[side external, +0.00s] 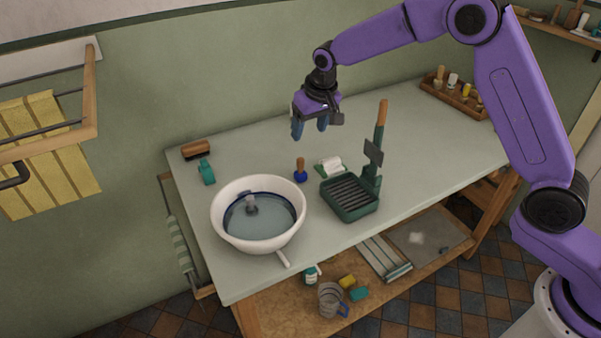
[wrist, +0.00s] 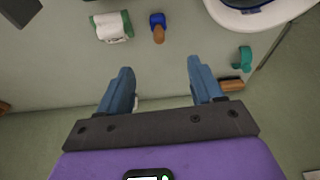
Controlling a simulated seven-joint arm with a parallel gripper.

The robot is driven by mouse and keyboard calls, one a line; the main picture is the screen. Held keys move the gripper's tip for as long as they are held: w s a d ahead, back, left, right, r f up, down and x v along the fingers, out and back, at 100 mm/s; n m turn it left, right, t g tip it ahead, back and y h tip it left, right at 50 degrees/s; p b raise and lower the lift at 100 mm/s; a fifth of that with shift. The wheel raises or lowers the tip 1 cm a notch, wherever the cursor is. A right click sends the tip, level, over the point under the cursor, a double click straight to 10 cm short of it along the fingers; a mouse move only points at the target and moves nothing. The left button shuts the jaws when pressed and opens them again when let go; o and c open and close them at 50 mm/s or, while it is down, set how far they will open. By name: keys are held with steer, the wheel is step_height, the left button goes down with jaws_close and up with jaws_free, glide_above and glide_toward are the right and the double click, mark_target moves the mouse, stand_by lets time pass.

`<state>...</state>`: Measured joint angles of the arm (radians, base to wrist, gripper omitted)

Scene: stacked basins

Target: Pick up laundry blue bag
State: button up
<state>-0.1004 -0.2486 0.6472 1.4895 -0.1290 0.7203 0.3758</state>
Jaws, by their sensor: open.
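The laundry blue bag appears to be the small blue lump with a wooden peg (side external: 300,175) standing on the pale green tabletop, just right of the white basin. In the wrist view the blue bag (wrist: 157,19) lies near the top centre, beyond my fingertips, with its wooden peg towards me. My gripper (side external: 310,131) hangs in the air above the table, well clear of the bag. Its blue fingers (wrist: 160,68) are apart, with nothing between them.
The white basin (side external: 221,222) holds water. A green and white packet (side external: 330,167) lies close to the bag's right. A dark green rack (side external: 349,211) with a tall wooden-handled post stands further right. A brush (side external: 195,150) and teal item (side external: 206,172) lie left.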

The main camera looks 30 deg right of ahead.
mark_target(299, 168)
steer(key=x, duration=1.7)
steer(key=shift+d+f, duration=0.1)
steer(key=c, duration=1.1)
